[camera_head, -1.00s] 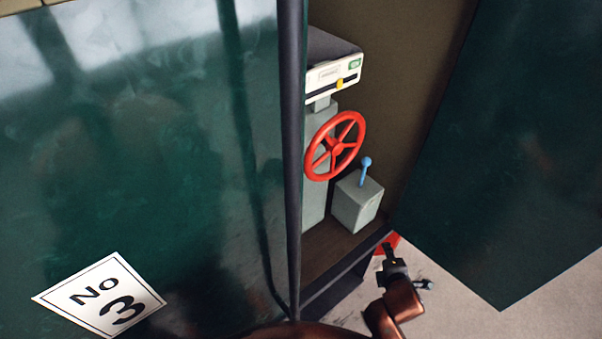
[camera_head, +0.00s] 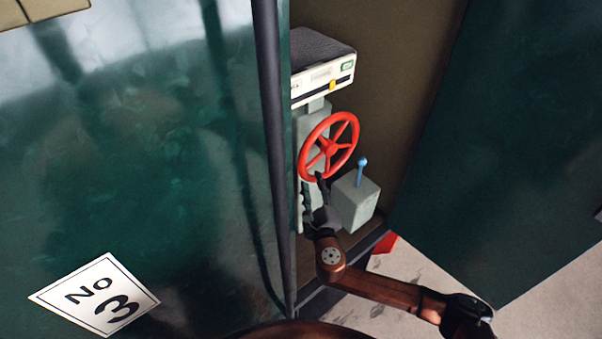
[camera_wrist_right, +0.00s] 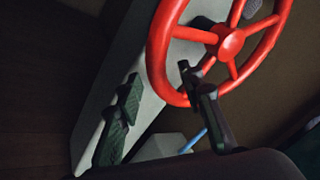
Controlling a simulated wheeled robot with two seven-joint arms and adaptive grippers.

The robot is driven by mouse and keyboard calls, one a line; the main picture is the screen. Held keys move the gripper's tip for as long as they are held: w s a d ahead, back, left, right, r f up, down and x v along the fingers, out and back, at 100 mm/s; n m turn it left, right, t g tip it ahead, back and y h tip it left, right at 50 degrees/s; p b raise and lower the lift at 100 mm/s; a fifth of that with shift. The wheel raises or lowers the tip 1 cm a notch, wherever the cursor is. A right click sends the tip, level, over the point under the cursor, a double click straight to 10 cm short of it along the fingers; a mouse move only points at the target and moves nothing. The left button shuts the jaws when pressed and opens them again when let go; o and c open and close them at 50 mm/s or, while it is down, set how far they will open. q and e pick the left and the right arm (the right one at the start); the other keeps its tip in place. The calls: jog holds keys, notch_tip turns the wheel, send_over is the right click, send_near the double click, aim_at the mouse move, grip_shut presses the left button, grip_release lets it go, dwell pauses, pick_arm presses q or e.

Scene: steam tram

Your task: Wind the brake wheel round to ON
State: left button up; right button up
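The red spoked brake wheel (camera_head: 328,147) is mounted on a grey pillar (camera_head: 312,122) inside the tram doorway. Above it is a white-fronted gauge box (camera_head: 320,80) with a yellow marker (camera_head: 333,85) right of centre and a green label at its right end, too small to read. My right gripper (camera_head: 313,186) is open at the wheel's lower edge. In the right wrist view, the gripper (camera_wrist_right: 159,73) has one finger overlapping the wheel (camera_wrist_right: 228,42) inside its rim and the other outside, left of it. Contact cannot be told. My left gripper is not in view.
A grey box (camera_head: 356,203) with a blue lever (camera_head: 362,172) stands close to the right of my gripper. The dark green tram side (camera_head: 150,170) closes off the left, behind a dark post (camera_head: 276,150). Another green panel (camera_head: 510,150) stands on the right.

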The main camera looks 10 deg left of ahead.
aim_at(313, 180)
jog(key=x, duration=0.2)
jog(key=shift+w+a, duration=0.1)
jog(key=shift+w, duration=0.15)
jog(key=shift+w+p, duration=0.3)
jog(key=shift+w, duration=0.15)
grip_shut()
